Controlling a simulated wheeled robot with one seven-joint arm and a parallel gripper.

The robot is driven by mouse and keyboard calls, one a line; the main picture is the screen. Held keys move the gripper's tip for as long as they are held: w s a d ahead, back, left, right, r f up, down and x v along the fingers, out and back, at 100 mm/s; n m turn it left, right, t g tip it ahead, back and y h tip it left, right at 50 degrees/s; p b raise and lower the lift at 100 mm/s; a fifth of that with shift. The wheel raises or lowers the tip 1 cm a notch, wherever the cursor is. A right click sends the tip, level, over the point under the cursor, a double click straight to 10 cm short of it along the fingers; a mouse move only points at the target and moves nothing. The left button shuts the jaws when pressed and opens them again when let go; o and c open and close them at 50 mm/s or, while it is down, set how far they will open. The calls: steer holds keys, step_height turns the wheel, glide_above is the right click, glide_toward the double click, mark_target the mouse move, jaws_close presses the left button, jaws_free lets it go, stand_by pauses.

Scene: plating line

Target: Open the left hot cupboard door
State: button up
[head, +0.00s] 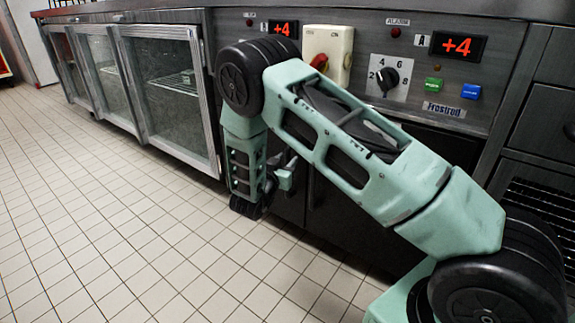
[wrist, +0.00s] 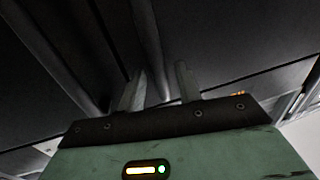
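Dark cupboard doors stand under the control panel; the left dark door (head: 289,207) shows only in part behind my arm. A dark upright bar, perhaps a handle, shows near the seam between the doors. My gripper (head: 286,172) is low in front of the left door in the head view, partly hidden by my wrist. In the wrist view my gripper (wrist: 158,85) has its two fingers apart. A long grey bar (wrist: 147,40) runs between and beyond the fingers against the dark front. I cannot tell whether they touch it. The doors look closed.
A glass-fronted cabinet (head: 170,85) stands at the left. The control panel (head: 455,90) above carries a red switch (head: 319,62), a black knob (head: 387,79) and red displays. Drawers (head: 545,115) stand at the right. The tiled floor (head: 110,220) is clear.

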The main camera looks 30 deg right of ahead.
steer(key=shift+x, duration=0.75)
jaws_close()
steer(key=shift+a, duration=0.1)
